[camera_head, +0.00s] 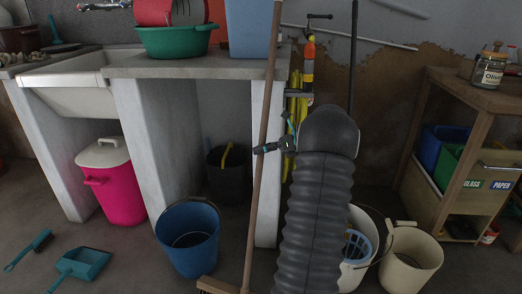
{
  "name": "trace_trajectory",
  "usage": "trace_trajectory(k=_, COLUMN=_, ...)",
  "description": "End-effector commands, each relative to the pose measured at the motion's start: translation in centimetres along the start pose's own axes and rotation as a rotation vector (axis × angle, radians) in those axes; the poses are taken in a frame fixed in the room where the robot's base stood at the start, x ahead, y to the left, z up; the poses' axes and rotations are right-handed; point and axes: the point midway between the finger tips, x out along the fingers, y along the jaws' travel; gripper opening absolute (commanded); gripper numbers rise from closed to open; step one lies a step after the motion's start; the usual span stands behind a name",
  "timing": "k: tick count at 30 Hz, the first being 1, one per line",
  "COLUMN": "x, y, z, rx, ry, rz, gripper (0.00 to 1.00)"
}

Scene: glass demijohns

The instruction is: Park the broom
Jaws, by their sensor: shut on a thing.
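The broom has a long wooden handle (262,110) that runs from the top edge down to its head (215,287) at the bottom edge. It stands nearly upright, leaning slightly to the right at the top, in front of the counter's end. My gripper (263,149) is shut on the handle at about mid-height in the view. My dark ribbed arm hides part of the floor and wall to the right. The bottom of the broom head is cut off. I cannot tell whether the head touches the floor.
A blue bucket (188,240) stands left of the handle. A pink bin (110,185), dustpan (82,263) and hand brush (29,249) are further left. A cream bucket (411,262) and a wooden shelf (470,140) are on the right. Yellow-and-orange tools (308,65) hang behind.

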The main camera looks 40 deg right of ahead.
Motion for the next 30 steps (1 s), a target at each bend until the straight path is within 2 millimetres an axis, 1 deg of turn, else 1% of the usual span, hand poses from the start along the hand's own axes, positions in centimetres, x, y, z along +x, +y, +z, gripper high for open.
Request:
trace_trajectory(k=1, x=0.4, y=-0.2, z=-1.1, rx=0.012, ry=0.012, rz=0.001, gripper=0.0)
trace_trajectory(k=7, x=0.4, y=-0.2, z=-1.1, rx=0.012, ry=0.012, rz=0.001, gripper=0.0)
trace_trajectory(k=8, x=0.4, y=-0.2, z=-1.1, rx=0.012, ry=0.012, rz=0.001, gripper=0.27)
trace_trajectory(k=9, x=0.4, y=-0.2, z=-1.1, rx=0.012, ry=0.011, rz=0.001, gripper=0.37)
trace_trajectory(k=11, x=0.4, y=-0.2, z=-1.0, rx=0.011, ry=0.01, rz=0.001, gripper=0.52)
trace_trajectory(k=12, x=0.3, y=-0.2, z=-0.9, rx=0.01, ry=0.01, rz=0.001, gripper=0.54)
trace_trajectory(k=20, x=0.1, y=-0.2, z=-0.8, rx=0.006, ry=0.01, rz=-0.002, gripper=0.54)
trace_trajectory(k=23, x=-0.4, y=-0.2, z=-0.7, rx=0.005, ry=0.008, rz=-0.003, gripper=0.54)
trace_trajectory(k=26, x=-1.5, y=-0.2, z=-0.6, rx=0.004, ry=0.007, rz=-0.002, gripper=0.54)
trace_trajectory(k=30, x=-4.1, y=-0.2, z=-0.6, rx=0.005, ry=0.007, rz=-0.004, gripper=0.54)
